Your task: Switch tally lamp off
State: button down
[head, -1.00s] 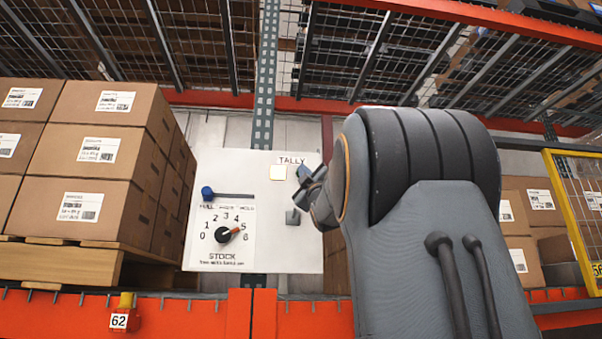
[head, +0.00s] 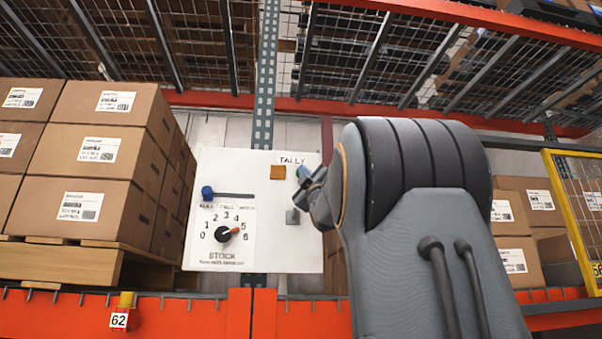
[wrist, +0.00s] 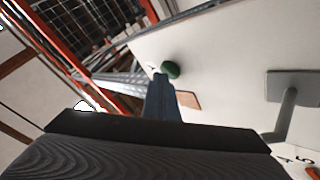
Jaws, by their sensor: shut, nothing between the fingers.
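The white panel (head: 255,262) carries the label TALLY (head: 291,159). The square tally lamp (head: 285,171) below the label is dull orange-brown and looks unlit; it also shows in the wrist view (wrist: 188,100). A small dark green round button (wrist: 171,70) lies near the lamp, right by my fingertips; in the head view my gripper mostly covers it. My gripper (head: 306,177) is shut and empty, at the panel's upper right, beside the lamp. It also shows in the wrist view (wrist: 163,84). Whether it touches the button I cannot tell.
A grey lever switch (head: 292,217) sits below the lamp. A blue slider knob (head: 207,193) is at the left end of its slot, above a black STOCK dial (head: 222,234). Stacked boxes (head: 85,150) stand left. An orange beam (head: 180,317) runs below the panel.

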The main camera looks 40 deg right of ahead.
jog(key=shift+s+a+b, duration=0.2)
jog(key=shift+s+b, duration=0.1)
jog(key=shift+b, duration=0.2)
jog(key=s+a+b, duration=0.2)
jog(key=s, duration=0.1)
jog(key=s+a+b, duration=0.1)
jog(key=s, duration=0.1)
jog(key=shift+b, duration=0.35)
jog(key=shift+a, duration=0.15)
dwell(0.5)
